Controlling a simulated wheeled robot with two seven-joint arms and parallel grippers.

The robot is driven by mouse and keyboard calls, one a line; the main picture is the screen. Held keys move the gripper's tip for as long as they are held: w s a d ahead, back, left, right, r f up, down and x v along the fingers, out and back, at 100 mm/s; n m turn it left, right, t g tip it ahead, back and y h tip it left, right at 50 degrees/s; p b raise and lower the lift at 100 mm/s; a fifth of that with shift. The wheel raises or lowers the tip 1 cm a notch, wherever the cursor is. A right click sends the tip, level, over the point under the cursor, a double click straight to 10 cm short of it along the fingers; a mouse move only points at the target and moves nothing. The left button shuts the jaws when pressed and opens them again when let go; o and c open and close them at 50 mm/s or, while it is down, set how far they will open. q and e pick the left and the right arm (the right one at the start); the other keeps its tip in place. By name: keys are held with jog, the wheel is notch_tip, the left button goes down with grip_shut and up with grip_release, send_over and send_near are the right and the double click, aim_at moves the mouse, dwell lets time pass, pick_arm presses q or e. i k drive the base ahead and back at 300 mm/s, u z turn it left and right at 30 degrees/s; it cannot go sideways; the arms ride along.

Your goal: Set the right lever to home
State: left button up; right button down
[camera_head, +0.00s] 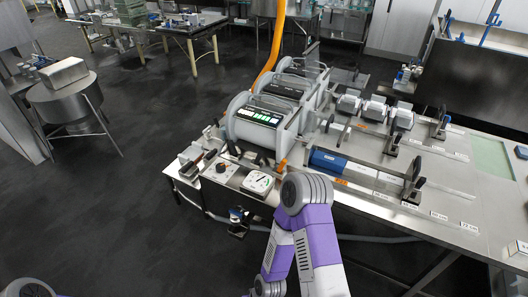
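A grey press-like machine (262,118) with a lit green display stands on the left part of the steel bench. In front of it a control panel (221,168) carries small knobs, and a white dial gauge (258,183) sits beside it. A short orange piece (281,166), possibly a lever handle, shows just right of the gauge. I cannot tell for sure which part is the right lever or how it is set. My purple and grey arm rises in front of the bench and hides part of its front edge. Neither gripper can be made out.
A blue block (327,160) lies on a rail fixture (380,178) to the right. Several grey clamps (374,109) stand behind it. An orange hose (272,55) rises from the machine. A steel drum (74,103) stands at the left; dark floor (160,130) between is clear.

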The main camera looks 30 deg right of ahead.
aim_at(260, 153)
jog(key=i, duration=0.65)
jog(key=z, duration=1.25)
